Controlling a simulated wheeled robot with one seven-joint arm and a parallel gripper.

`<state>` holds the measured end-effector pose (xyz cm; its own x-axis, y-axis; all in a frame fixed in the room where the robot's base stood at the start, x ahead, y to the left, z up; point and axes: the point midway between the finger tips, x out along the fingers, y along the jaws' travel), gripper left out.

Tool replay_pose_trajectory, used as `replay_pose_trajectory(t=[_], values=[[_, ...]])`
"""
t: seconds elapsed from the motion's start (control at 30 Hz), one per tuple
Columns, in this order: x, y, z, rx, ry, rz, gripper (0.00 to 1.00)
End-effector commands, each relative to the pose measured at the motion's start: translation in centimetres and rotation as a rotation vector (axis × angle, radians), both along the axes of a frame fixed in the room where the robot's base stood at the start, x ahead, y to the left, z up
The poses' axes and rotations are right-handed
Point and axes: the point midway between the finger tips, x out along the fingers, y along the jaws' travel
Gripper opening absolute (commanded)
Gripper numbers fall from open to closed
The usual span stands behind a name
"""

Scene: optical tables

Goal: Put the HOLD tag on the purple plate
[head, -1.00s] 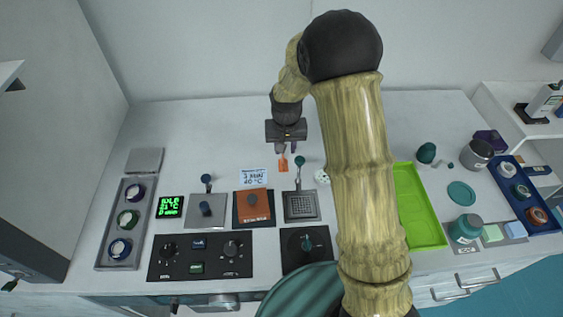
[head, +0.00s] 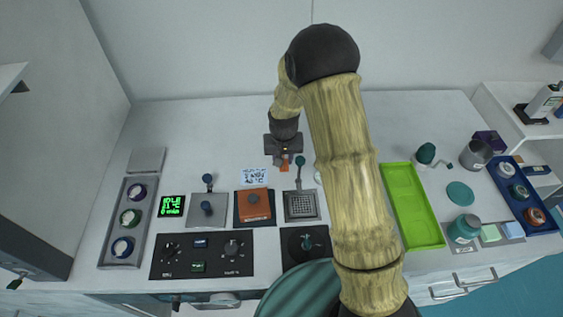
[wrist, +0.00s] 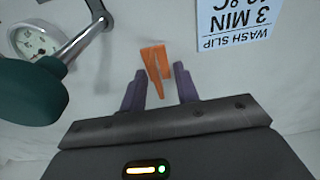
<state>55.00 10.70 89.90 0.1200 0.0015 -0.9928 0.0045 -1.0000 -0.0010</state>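A small orange piece (head: 285,164), probably the HOLD tag, is at the back middle of the table; no lettering on it is readable. My gripper (head: 280,160) is low over the table there. In the wrist view its two purple fingers (wrist: 160,80) stand apart, with gaps beside the orange piece. A dark purple item (head: 491,140), possibly the purple plate, is at the far right back; its shape is hard to tell.
A wash slip (head: 254,177) lies to the left of the gripper. A teal-knobbed lever (head: 300,162) and a round gauge (wrist: 35,42) are close beside it. A green tray (head: 410,205), a grey cup (head: 475,153) and a blue tray (head: 522,195) are on the right.

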Motion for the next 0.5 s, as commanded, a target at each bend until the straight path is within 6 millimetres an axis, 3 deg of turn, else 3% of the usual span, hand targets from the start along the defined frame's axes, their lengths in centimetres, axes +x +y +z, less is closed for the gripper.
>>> replay_pose_trajectory(t=[0.33,0.5], values=[[0.07,-0.42,0.02,0.000,0.000,-0.008,0.29],[0.02,-0.17,0.03,0.000,0.000,-0.003,0.00]])
